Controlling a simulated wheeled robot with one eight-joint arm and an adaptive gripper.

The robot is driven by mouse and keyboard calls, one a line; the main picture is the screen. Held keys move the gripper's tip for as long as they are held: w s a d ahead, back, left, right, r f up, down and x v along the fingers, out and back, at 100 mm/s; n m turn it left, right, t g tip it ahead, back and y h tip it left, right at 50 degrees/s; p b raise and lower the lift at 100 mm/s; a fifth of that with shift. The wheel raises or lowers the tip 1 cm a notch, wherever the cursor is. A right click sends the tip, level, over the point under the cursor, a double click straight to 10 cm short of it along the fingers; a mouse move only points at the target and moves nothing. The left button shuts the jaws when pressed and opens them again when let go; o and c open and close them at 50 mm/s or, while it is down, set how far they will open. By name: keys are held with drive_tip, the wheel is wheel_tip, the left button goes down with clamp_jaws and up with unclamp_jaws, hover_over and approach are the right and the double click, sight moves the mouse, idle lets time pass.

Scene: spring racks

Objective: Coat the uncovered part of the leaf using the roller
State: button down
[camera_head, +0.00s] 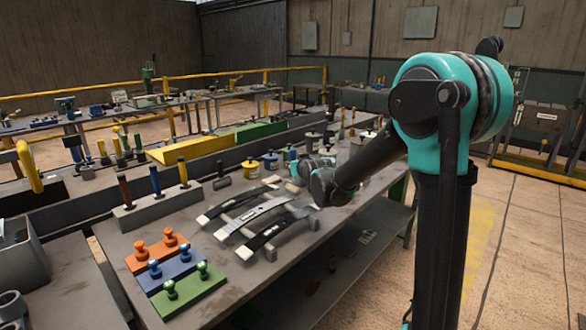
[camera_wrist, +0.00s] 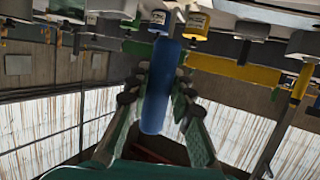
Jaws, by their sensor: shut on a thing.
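Three leaf springs lie side by side on a low rack on the bench in the head view: a dark back leaf (camera_head: 238,201), a greyer middle leaf (camera_head: 256,215) and a black front leaf (camera_head: 276,230), with pale ends. I cannot tell for sure which part is uncovered. My gripper (camera_wrist: 160,80) is shut on a blue cylindrical handle (camera_wrist: 157,100), seen between its two fingers in the wrist view. This looks like the roller's handle; the roller head is not clear. In the head view my gripper (camera_head: 308,170) is small, just beyond the leaves' right ends, partly behind my arm.
Orange (camera_head: 157,254), blue (camera_head: 171,276) and green (camera_head: 188,292) blocks with knobs stand at the bench's near left. A grey holder (camera_head: 158,208) bears several upright handles.

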sight(294, 151)
drive_tip(key=shift+r, duration=2.65)
drive_tip(key=shift+r, duration=1.35)
